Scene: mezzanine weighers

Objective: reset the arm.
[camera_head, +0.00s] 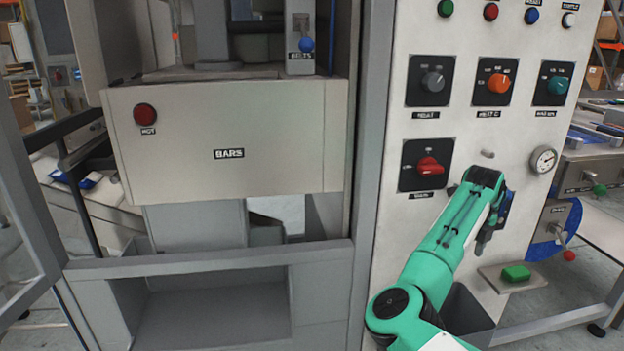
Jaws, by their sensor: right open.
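My right arm comes up from the bottom, green with black joints. My right gripper (487,232) is dark and hangs at the arm's end in front of the white control panel (400,240). It is open, and I see nothing held in it. A gap to the panel cannot be judged. My left gripper is not in view.
A grey machine housing marked BARS (228,177) with a red button (145,115) stands at left. A small shelf with a green block (516,273) juts out below my gripper. A grey bin (468,315) is beside my arm.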

